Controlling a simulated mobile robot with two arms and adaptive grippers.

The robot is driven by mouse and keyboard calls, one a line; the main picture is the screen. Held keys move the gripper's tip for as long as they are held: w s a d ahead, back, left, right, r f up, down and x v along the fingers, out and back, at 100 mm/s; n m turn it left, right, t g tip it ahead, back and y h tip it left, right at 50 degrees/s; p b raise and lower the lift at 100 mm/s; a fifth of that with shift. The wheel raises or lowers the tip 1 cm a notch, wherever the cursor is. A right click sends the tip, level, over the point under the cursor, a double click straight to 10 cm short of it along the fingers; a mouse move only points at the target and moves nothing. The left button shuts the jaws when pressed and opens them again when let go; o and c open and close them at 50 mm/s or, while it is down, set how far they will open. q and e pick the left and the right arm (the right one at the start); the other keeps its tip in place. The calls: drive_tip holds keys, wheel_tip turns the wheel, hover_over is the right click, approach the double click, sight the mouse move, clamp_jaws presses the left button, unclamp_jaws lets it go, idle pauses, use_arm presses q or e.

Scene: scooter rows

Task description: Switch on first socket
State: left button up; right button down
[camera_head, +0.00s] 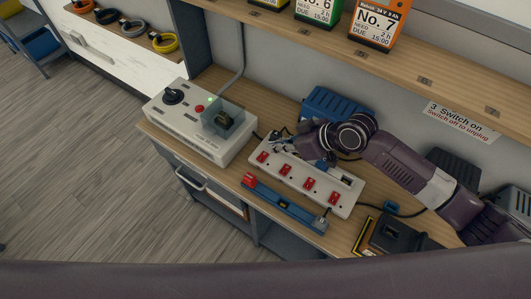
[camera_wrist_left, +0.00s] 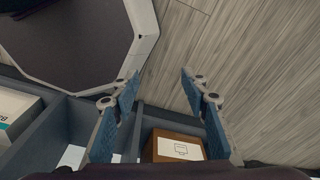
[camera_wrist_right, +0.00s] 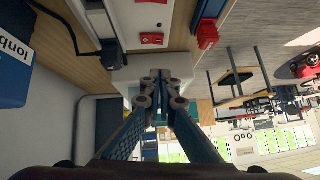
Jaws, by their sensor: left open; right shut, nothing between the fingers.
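A white power strip (camera_head: 320,192) with several red switches lies on the wooden worktop. The leftmost red switch (camera_head: 262,157) is at its left end; whether any switch is on is too small to tell. My right gripper (camera_head: 278,147) is shut and empty, just above the strip's left end, behind that switch. In the right wrist view its closed fingertips (camera_wrist_right: 160,76) are below a red switch (camera_wrist_right: 152,39) on the white strip; contact cannot be told. My left gripper (camera_wrist_left: 160,80) is open and empty, over the floor and a blue-grey shelf, away from the strip.
A white control box (camera_head: 195,130) with a black knob and red button stands left of the strip. A blue bar (camera_head: 280,203) lies in front of the strip, a blue case (camera_head: 335,103) behind it. A shelf (camera_head: 285,35) with numbered battery boxes hangs above. Black cables run behind.

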sight(263, 156)
drive_tip(key=x, duration=0.3)
drive_tip(key=shift+w+a+p, duration=0.1)
drive_tip(key=shift+a+p, duration=0.05)
drive_tip(key=shift+p, duration=0.15)
drive_tip(key=f, duration=0.2)
drive_tip(key=f+p, duration=0.1)
drive_tip(key=shift+a+f, duration=0.3)
drive_tip(key=shift+f, duration=0.5)
use_arm(q)
drive_tip(key=shift+s+a+r, duration=0.1)
drive_tip(key=shift+s+r, duration=0.8)
drive_tip(key=shift+r, duration=0.15)
use_arm(e)
drive_tip(key=shift+f, duration=0.1)
use_arm(q)
drive_tip(key=shift+w, duration=0.15)
drive_tip(key=shift+f, duration=0.1)
